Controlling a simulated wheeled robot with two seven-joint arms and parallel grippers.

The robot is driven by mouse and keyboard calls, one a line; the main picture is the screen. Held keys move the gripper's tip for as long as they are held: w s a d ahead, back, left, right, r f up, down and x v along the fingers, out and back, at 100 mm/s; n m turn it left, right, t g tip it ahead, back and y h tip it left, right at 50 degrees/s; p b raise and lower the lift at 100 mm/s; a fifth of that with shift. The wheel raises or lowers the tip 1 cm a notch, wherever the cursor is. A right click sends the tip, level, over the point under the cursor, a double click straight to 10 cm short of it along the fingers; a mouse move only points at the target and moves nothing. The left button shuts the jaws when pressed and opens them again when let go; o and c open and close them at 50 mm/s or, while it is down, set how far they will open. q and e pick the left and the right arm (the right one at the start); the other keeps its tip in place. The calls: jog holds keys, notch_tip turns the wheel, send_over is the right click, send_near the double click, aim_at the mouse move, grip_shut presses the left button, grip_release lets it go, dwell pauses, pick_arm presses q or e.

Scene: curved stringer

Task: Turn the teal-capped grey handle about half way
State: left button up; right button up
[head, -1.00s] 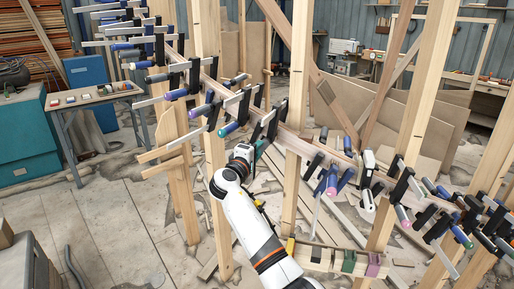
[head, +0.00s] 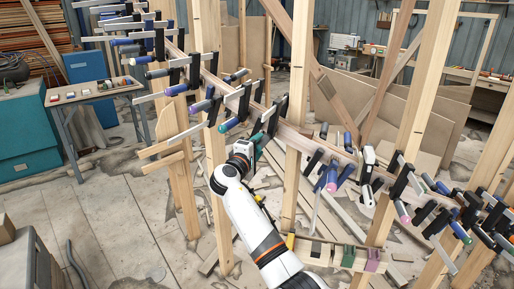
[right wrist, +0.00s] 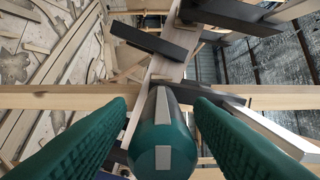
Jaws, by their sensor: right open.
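A teal handle (right wrist: 175,125) with grey stripes points at the camera in the right wrist view. It belongs to a dark clamp on the long wooden strip (right wrist: 162,66). My right gripper (right wrist: 160,106) is open, its green fingers on either side of the handle. Narrow gaps show beside the handle, so I see no grip on it. In the head view, my right gripper (head: 259,146) is at the clamp row, and its fingers and the arm mostly hide this handle. My left gripper is not in view.
Many clamps with coloured handles line the curved strip on both sides, including a teal one (head: 228,125) close to the upper left of my gripper. Wooden posts (head: 296,130) stand close to my arm. A low clamp rack (head: 315,251) stands right of the arm.

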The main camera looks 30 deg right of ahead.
jog(key=shift+a, duration=0.1)
jog(key=shift+s+a+f, duration=0.1)
jog(key=shift+s+a, duration=0.1)
jog(key=shift+a, duration=0.05)
jog(key=b+v, duration=0.4)
jog(key=v, duration=0.7)
jog(key=shift+s+a, duration=0.1)
jog(key=shift+a, duration=0.1)
jog(key=shift+s+a, duration=0.25)
jog(key=shift+a, duration=0.15)
